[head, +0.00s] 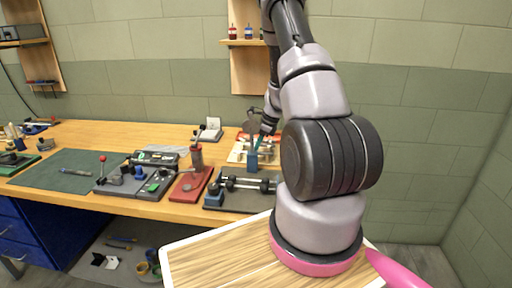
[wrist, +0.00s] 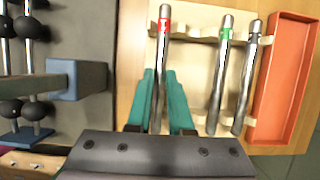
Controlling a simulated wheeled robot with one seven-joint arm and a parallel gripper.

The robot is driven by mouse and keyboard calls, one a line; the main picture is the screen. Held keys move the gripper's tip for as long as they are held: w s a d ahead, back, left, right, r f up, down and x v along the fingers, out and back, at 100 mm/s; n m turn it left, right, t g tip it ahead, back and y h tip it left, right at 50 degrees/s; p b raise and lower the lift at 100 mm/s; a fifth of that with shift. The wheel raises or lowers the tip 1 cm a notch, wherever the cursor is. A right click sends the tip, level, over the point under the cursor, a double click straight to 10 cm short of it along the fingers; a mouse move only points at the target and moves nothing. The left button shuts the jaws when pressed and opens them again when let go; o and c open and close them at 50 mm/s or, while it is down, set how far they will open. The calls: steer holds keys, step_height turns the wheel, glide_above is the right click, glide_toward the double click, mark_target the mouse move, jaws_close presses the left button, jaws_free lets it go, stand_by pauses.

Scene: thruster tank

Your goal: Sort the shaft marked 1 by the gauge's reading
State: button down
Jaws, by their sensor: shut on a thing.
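Three metal shafts lie side by side across a pale wooden rack (wrist: 185,28) in the wrist view. The left shaft (wrist: 161,55) has a red band with a pale mark that I cannot read surely. In the head view my gripper (head: 265,138) is small and partly hidden by the bench tools. A round grey disc (head: 251,127), perhaps the gauge, stands above a blue post (head: 251,161); its face cannot be read.
An orange tray (wrist: 257,140) lies right of the rack. The blue post (wrist: 78,80) stands left of my gripper, beside rods with black balls (wrist: 33,110). A red-based press (head: 190,184), a grey fixture (head: 138,181) and a green mat (head: 65,172) occupy the bench to the left.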

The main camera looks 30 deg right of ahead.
steer(key=c, duration=0.7)
jaws_free()
steer(key=shift+c, duration=0.2)
steer(key=v, duration=1)
steer(key=shift+d+r, duration=0.15)
steer(key=shift+r, duration=0.15)
steer(key=shift+s, duration=0.2)
